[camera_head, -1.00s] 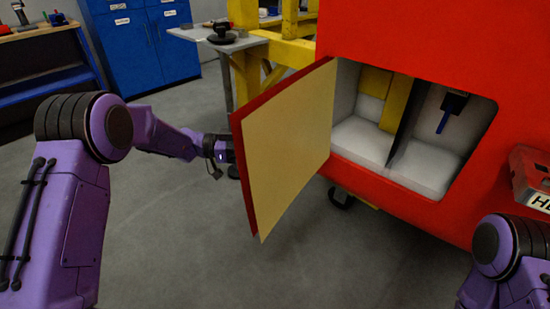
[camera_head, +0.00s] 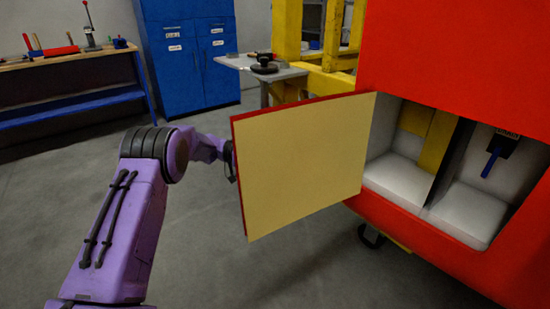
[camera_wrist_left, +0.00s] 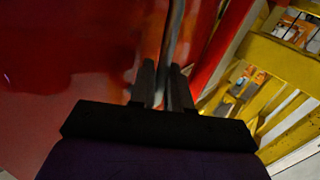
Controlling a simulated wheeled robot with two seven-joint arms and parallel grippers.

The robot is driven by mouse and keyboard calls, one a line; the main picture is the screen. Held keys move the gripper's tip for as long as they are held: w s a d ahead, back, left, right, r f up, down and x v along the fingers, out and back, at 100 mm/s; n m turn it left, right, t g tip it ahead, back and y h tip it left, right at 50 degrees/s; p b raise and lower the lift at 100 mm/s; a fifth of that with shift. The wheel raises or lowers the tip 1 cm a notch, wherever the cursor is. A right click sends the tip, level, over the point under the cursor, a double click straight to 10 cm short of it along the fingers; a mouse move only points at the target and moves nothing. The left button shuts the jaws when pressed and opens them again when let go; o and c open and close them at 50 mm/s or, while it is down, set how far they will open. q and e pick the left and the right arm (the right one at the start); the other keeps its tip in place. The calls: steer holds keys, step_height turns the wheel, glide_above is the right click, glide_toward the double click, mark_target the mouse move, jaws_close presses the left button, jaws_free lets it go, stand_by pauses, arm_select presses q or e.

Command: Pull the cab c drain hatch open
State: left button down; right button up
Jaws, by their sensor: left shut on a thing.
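The drain hatch (camera_head: 305,160) is a red door with a cream inner face, standing wide open to the left of the red cab body (camera_head: 455,50). Behind it is a white compartment (camera_head: 400,180) with a yellow upright, a dark divider and a blue-handled valve (camera_head: 493,160). My left arm reaches behind the hatch's left edge, which hides most of the gripper in the head view. In the left wrist view my left gripper (camera_wrist_left: 163,85) is shut on a metal bar handle (camera_wrist_left: 173,40) in front of the glossy red outer face (camera_wrist_left: 70,60). My right gripper is not in view.
A yellow frame (camera_head: 325,50) and a grey side table (camera_head: 262,68) stand behind the hatch. A blue cabinet (camera_head: 190,60) and a workbench with tools (camera_head: 65,60) are at the back left. Grey floor (camera_head: 290,270) is clear below the hatch.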

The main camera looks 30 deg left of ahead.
arm_select(q)
steer(key=shift+r, duration=0.1)
steer(key=c, duration=1.2)
jaws_free()
steer(key=shift+d, duration=0.1)
steer(key=shift+c, duration=0.2)
steer(key=v, duration=1)
steer(key=shift+a+b, duration=0.25)
steer(key=shift+b, duration=0.2)
